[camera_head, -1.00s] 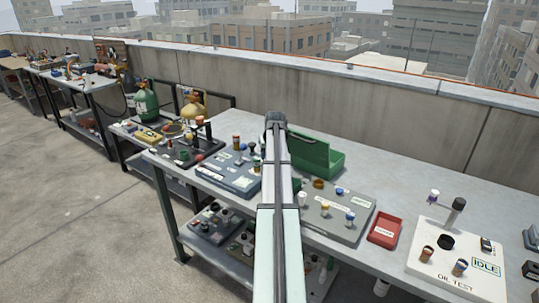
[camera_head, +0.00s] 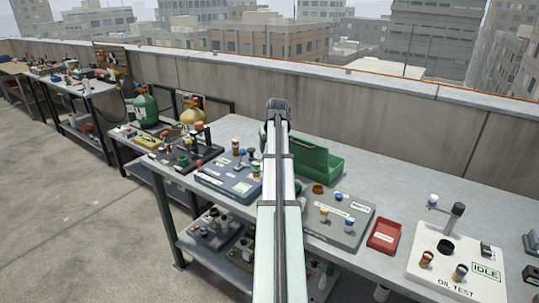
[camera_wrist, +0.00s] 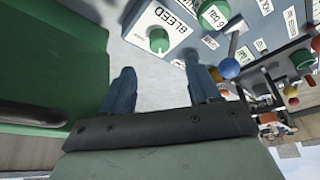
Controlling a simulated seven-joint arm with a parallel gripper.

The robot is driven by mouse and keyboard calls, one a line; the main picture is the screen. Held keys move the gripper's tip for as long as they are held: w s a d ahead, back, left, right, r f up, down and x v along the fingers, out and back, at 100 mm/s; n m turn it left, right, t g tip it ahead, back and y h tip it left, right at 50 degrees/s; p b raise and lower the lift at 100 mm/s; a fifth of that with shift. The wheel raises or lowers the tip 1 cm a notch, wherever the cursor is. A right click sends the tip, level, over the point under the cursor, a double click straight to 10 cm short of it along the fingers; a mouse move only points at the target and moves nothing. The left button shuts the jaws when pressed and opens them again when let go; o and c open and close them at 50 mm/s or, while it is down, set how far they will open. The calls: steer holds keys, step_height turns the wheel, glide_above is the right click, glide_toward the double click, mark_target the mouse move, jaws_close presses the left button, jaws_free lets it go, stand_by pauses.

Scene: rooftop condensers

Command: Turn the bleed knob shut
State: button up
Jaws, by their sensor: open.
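In the wrist view a white panel labelled BLEED carries a round green knob (camera_wrist: 158,40), the bleed knob. My gripper (camera_wrist: 162,80) is open and empty, with its two dark blue fingers apart. The bleed knob appears above the gap between the fingertips and is not between them. A second green knob (camera_wrist: 213,14) sits just to the right, past the BLEED lettering. In the head view my arm covers the middle of the bench, and I cannot make out the bleed knob or my fingers there.
An open green case (camera_head: 312,160) stands on the bench beside my arm; its green wall fills the left of the wrist view (camera_wrist: 55,60). A blue ball-ended lever (camera_wrist: 229,68) is close to the right finger. A red tray (camera_head: 384,235) and the oil test panel (camera_head: 440,255) lie farther right.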

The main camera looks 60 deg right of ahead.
steer(key=shift+v, duration=2.7)
steer(key=w+a+n, duration=0.2)
steer(key=w+a, duration=0.3)
steer(key=w, duration=0.5)
steer(key=s+d+m+g+h, duration=0.1)
steer(key=s+d+m+g, duration=0.3)
steer(key=m, duration=1.1)
steer(key=shift+g, duration=0.4)
steer(key=x, duration=1.3)
steer(key=shift+a+f, duration=0.1)
steer(key=shift+f, duration=0.2)
